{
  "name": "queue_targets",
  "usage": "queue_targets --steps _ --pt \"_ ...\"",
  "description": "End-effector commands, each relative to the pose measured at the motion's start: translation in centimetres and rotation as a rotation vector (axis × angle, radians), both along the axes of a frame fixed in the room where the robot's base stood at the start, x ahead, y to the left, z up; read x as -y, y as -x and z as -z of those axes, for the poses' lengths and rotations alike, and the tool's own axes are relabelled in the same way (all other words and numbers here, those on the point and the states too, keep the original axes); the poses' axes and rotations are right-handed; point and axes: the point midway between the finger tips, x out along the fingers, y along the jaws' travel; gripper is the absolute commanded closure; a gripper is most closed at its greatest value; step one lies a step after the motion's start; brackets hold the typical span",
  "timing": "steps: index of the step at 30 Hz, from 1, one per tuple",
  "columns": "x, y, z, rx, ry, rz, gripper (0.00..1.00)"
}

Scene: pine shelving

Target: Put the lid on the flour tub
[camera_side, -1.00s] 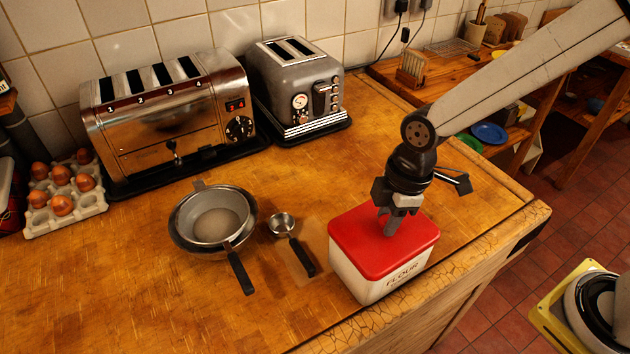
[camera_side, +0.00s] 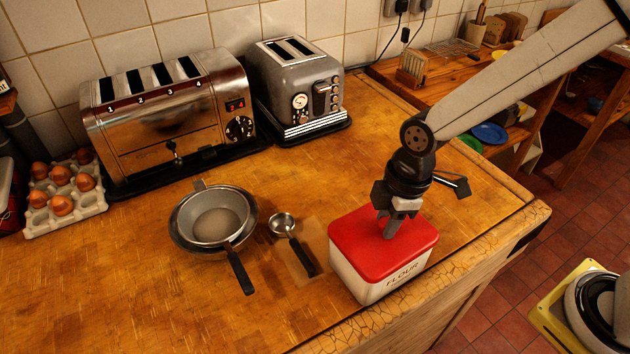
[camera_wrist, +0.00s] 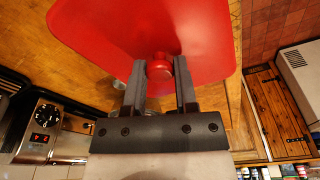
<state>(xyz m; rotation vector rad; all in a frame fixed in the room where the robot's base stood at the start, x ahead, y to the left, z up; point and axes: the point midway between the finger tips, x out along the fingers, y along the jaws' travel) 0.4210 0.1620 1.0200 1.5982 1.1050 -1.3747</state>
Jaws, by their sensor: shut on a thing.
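The white flour tub (camera_side: 368,284) stands near the front edge of the wooden worktop, with lettering on its front. The red lid (camera_side: 362,243) lies over the tub's top and looks level; whether it is fully seated all round I cannot tell. My gripper (camera_side: 389,234) points down at the lid from above. In the wrist view my gripper (camera_wrist: 160,85) is shut on the round red knob (camera_wrist: 160,66) of the lid, one finger on each side. The tub is hidden under the lid in the wrist view.
A sieve over a bowl (camera_side: 183,240) and a metal scoop (camera_side: 302,257) lie left of the tub. Two toasters (camera_side: 170,120) (camera_side: 297,90) stand at the back, with an egg tray (camera_side: 65,215) at far left. The worktop's edge is close in front of the tub.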

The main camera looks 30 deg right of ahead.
Motion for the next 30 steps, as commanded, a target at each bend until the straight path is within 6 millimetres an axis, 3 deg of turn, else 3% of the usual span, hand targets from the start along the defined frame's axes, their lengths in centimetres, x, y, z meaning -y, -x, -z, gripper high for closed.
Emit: queue_targets --steps 5,6,9,10,16,17,19,30 --pt "0.00 0.00 0.01 0.000 0.000 0.000 1.00" --pt "0.00 0.00 0.01 0.000 0.000 0.000 0.61" --pt "0.00 0.00 0.01 0.000 0.000 0.000 0.29" --pt "0.00 0.00 0.01 0.000 0.000 0.000 0.23" --pt "0.00 -0.01 0.00 0.000 0.000 0.000 0.23" --pt "0.00 0.00 0.01 0.000 0.000 0.000 0.20" --pt "0.00 0.00 0.01 0.000 0.000 0.000 0.00" --pt "-0.01 -0.03 -0.20 0.001 -0.001 0.000 0.00"
